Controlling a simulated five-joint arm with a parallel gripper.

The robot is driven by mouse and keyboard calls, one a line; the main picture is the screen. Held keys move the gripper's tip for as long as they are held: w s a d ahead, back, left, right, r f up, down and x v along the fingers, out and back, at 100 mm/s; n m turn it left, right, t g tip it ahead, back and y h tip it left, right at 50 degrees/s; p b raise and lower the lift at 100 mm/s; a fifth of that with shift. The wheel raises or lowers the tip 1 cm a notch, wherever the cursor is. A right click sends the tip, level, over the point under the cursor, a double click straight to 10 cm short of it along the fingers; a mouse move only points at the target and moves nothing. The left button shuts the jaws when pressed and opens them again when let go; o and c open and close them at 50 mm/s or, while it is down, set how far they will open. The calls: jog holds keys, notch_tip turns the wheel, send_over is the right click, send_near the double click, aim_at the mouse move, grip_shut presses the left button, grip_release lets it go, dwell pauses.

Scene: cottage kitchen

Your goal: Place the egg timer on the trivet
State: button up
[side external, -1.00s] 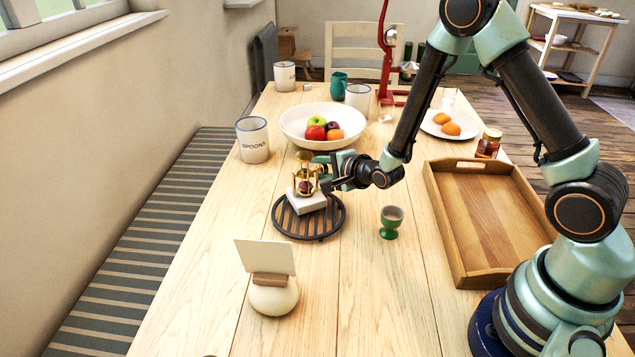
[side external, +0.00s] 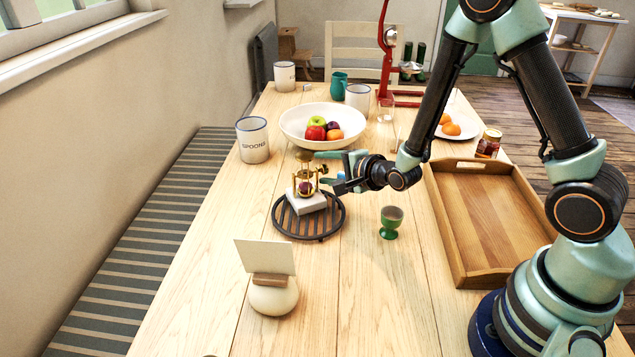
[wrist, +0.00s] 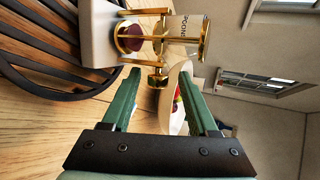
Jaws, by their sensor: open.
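The egg timer (side external: 306,178), a brass-framed glass with dark red sand on a pale square block (side external: 306,201), stands upright on the dark round slatted trivet (side external: 336,222). In the wrist view the egg timer (wrist: 158,40) lies sideways in the picture, just beyond the fingertips, with the trivet (wrist: 40,45) at the left. My gripper (side external: 328,170) is just right of the timer in the side view. In the wrist view my gripper (wrist: 165,75) has its green fingers apart with nothing between them. The block hides part of the trivet.
A white fruit bowl (side external: 293,128) stands behind the trivet, and a mug marked SPOONS (side external: 252,140) is to its left. A green egg cup (side external: 391,222) is at right, near a wooden tray (side external: 445,215). A card holder (side external: 273,296) stands in front.

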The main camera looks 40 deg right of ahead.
jog(key=v, duration=0.3)
jog(key=shift+s+r, duration=0.15)
jog(key=shift+s, duration=0.1)
jog(key=s+r+n+g, duration=0.4)
jog(key=r+n, duration=0.6)
jog(key=n, duration=0.1)
jog(key=s+r+n+g, duration=0.1)
jog(key=s+r+n, duration=0.2)
jog(key=s, duration=0.3)
jog(key=s+r+n+g, duration=0.2)
jog(key=s+r+n, duration=0.1)
jog(key=s+n, duration=0.2)
jog(key=shift+s+d, duration=0.15)
jog(key=shift+s, duration=0.55)
